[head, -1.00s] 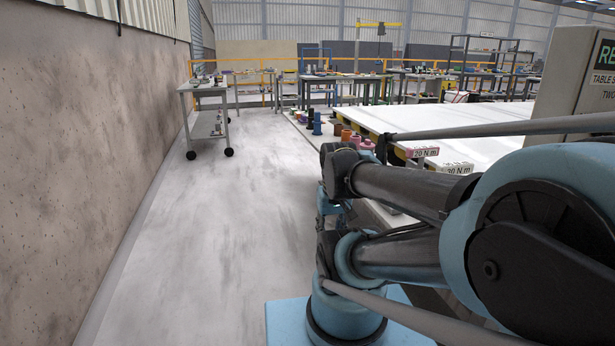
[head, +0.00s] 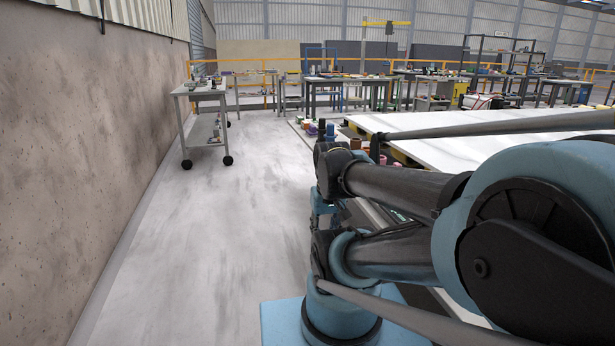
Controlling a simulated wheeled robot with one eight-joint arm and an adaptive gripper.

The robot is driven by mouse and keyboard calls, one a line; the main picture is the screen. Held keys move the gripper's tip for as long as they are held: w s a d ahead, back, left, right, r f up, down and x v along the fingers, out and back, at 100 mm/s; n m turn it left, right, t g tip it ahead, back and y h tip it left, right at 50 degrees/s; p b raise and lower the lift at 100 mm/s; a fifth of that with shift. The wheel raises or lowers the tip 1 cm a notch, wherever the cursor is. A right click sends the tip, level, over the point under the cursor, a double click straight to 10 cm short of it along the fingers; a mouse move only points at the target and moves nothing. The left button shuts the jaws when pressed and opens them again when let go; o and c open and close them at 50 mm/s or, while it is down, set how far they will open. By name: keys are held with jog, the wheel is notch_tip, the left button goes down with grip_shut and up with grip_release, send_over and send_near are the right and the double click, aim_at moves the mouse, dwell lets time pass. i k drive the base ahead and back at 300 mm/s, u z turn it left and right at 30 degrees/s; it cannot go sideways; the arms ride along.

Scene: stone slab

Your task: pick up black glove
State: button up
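I cannot make out a black glove in the head view. Small items lie on the far benches and the cart, too small to tell apart. My arm fills the right and lower middle of the view, with its links folded over the blue base. My gripper's fingers do not show, so whether they are open or shut is hidden.
A white stone slab (head: 480,145) lies to the right, partly behind my arm. A grey wheeled cart (head: 203,92) stands ahead left near the stained wall (head: 85,150). Workbenches (head: 345,82) and a yellow rail (head: 238,61) are beyond. The pale floor (head: 225,215) ahead is clear.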

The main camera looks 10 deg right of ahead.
aim_at(495, 104)
jog(key=u, duration=0.05)
jog(key=i, duration=6.35)
jog(key=z, duration=0.25)
jog(key=i, duration=1.05)
jog(key=z, duration=0.3)
jog(key=i, duration=1.1)
jog(key=z, duration=0.35)
